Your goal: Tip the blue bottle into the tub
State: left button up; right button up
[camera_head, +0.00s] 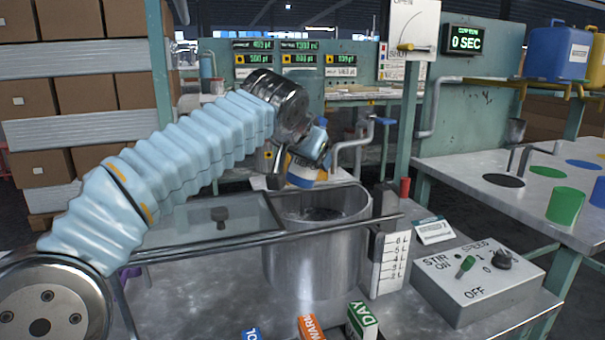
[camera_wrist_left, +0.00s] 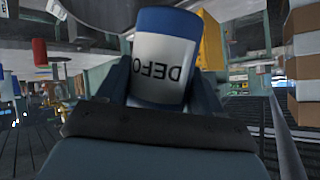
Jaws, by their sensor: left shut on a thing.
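The tub is open at the top, with a dark interior. No liquid is seen leaving the bottle. My right gripper is not in view.
A stir control box (camera_head: 478,282) and a level scale (camera_head: 389,262) stand right of the tub. A metal rail (camera_head: 215,243) crosses in front of it. Coloured labelled blocks (camera_head: 362,322) sit at the front edge. A side table (camera_head: 530,190) holds a green cup (camera_head: 565,206).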

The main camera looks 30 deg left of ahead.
pick_arm(q)
jog(key=w+t+b, duration=0.1)
jog(key=b, duration=0.1)
jog(key=d+n+t+h+b, duration=0.1)
jog(key=b, duration=0.2)
jog(key=shift+w+d+f+n+t+b, duration=0.25)
jog(key=shift+w+n+t+b, duration=0.05)
jog(key=shift+w+t+b, duration=0.1)
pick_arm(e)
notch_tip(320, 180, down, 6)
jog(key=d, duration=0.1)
pick_arm(q)
notch_tip(320, 180, up, 4)
jog(key=p, duration=0.3)
jog(key=shift+f, duration=0.2)
jog(key=shift+w+r+p, duration=0.1)
jog(key=shift+r+p, duration=0.5)
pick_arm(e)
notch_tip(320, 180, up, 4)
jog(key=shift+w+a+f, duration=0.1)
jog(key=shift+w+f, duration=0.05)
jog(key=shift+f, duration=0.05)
pick_arm(q)
jog(key=shift+d+f+h, duration=0.1)
jog(key=shift+h, duration=0.2)
